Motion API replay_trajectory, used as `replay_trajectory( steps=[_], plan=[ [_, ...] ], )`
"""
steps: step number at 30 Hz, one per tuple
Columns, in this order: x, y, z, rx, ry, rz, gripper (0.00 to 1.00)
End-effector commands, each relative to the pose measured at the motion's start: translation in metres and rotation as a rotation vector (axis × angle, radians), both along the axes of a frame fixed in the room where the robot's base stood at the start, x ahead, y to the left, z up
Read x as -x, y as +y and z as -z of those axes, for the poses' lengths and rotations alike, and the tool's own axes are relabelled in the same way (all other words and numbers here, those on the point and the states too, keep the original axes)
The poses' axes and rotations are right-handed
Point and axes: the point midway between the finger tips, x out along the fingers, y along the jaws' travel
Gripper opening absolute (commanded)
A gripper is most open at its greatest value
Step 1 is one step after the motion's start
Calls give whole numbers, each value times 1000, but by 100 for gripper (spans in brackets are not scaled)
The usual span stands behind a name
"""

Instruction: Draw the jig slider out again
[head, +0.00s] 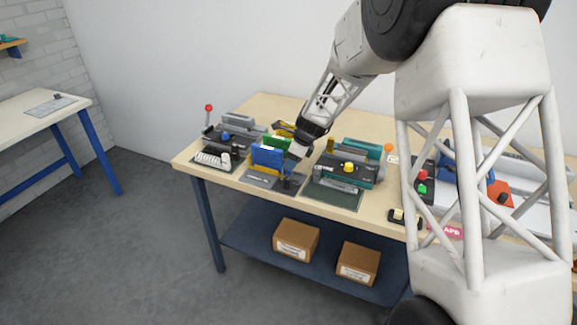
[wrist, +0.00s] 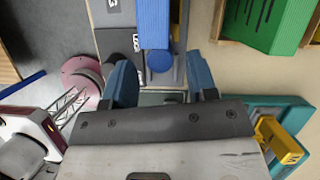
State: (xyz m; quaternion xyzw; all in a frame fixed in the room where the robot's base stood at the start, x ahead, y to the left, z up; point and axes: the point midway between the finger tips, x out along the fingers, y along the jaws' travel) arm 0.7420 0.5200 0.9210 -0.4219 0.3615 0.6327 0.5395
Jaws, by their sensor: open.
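A jig with a blue upright block (head: 267,156) stands near the table's left front, with yellow and grey parts at its base. In the wrist view a long blue bar (wrist: 154,25) with a round blue end (wrist: 159,62) runs on a grey base; I take it for the jig slider, though its label is not readable. My gripper (head: 298,150) is just right of the blue block in the head view. In the wrist view my gripper (wrist: 161,78) is open, one finger on each side of the round end. I see no contact; the gripper body hides the lower part.
A teal fixture with a yellow knob (head: 348,167) stands close right of the jig. A green block (wrist: 268,22) in a wooden tray lies to the upper right in the wrist view. A red-knobbed lever (head: 208,108) stands at left. Cardboard boxes (head: 296,240) sit on the lower shelf.

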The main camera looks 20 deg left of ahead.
Motion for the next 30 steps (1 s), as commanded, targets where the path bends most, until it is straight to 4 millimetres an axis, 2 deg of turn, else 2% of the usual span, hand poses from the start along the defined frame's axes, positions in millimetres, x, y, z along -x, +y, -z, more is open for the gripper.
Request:
replay_trajectory(
  steps=[3, 9, 21, 30],
  plan=[
    [1, 5, 13, 1, 1, 1, 53],
    [2, 10, 25, 0, 0, 1, 53],
    [2, 12, 28, 0, -1, 1, 53],
    [2, 12, 28, 0, 0, 1, 7]
  ],
)
